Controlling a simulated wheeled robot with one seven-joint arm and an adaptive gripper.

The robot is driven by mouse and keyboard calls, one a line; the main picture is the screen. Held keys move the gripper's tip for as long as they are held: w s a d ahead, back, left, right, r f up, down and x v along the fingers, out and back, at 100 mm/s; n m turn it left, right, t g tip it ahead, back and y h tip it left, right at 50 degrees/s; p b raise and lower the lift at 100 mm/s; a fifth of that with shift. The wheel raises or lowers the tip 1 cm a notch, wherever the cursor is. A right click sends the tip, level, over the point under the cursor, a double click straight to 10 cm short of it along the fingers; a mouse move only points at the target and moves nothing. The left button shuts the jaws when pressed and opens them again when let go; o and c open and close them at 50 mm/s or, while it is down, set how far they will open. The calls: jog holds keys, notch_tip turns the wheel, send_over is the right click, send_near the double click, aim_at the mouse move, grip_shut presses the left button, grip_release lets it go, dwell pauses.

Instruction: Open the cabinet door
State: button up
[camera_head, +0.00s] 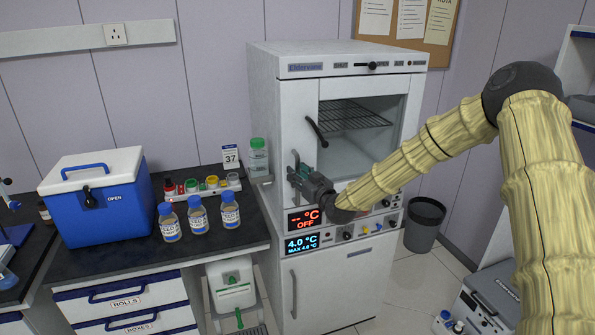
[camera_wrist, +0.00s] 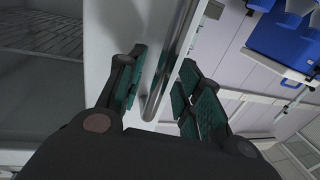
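The cabinet (camera_head: 262,110) is a tall white unit with an upper door that has a large window, with a wire rack behind it. The upper door looks shut. My gripper (camera_head: 298,172) is in front of the door's left edge, by the handle's lower end. In the wrist view, the grey handle bar (camera_wrist: 158,92) runs between the two fingers of my gripper (camera_wrist: 164,92). The fingers are open, with gaps beside the bar; I see no clear grip.
A black counter (camera_head: 215,262) on the left bears a blue cool box (camera_head: 105,205), several bottles and a tube rack. A lower cabinet door (camera_head: 340,285) has its own handle. A dark bin (camera_head: 424,224) stands right of the cabinet, behind my arm.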

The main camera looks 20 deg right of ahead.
jog(key=shift+w+a, duration=0.1)
jog(key=shift+w, duration=0.3)
grip_shut()
